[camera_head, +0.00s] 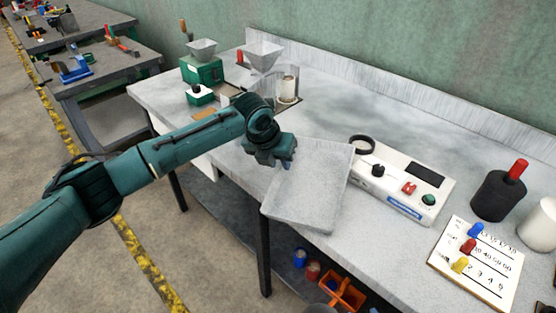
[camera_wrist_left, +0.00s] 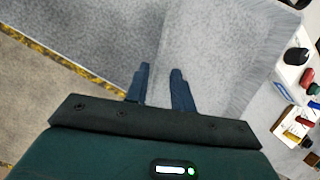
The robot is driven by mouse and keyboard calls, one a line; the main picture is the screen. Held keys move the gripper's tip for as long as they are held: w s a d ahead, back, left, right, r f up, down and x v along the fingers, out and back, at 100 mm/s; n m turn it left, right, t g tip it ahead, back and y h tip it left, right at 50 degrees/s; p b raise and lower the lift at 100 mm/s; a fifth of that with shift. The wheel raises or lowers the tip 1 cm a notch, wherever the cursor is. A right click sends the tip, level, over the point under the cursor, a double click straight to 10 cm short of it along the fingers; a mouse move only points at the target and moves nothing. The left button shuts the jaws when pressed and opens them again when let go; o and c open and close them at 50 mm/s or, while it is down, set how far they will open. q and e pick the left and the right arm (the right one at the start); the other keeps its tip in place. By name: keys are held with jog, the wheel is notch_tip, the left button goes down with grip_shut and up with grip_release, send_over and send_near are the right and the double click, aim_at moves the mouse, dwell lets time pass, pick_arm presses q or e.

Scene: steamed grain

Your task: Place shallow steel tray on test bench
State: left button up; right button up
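The shallow steel tray (camera_head: 312,190) is a pale grey, low-walled tray at the front of the test bench (camera_head: 345,125). Its near end reaches past the bench's front edge; I cannot tell whether it touches the top. My left gripper (camera_head: 283,160) is at the tray's left side. In the left wrist view, the tray (camera_wrist_left: 225,55) runs between the two fingers of my left gripper (camera_wrist_left: 162,82), which are closed on its side wall. The fingertips are partly hidden in the head view. My right gripper is not in view.
A white control box (camera_head: 403,188) with knobs stands just right of the tray. Further right are a black cylinder (camera_head: 497,195) and a number board (camera_head: 478,262) with coloured pegs. A green hopper machine (camera_head: 202,68) stands at the back left. The bench middle behind the tray is clear.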

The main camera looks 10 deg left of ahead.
pick_arm(q)
jog(key=v, duration=1.3)
jog(key=shift+w+r, duration=0.2)
jog(key=shift+d, duration=0.1)
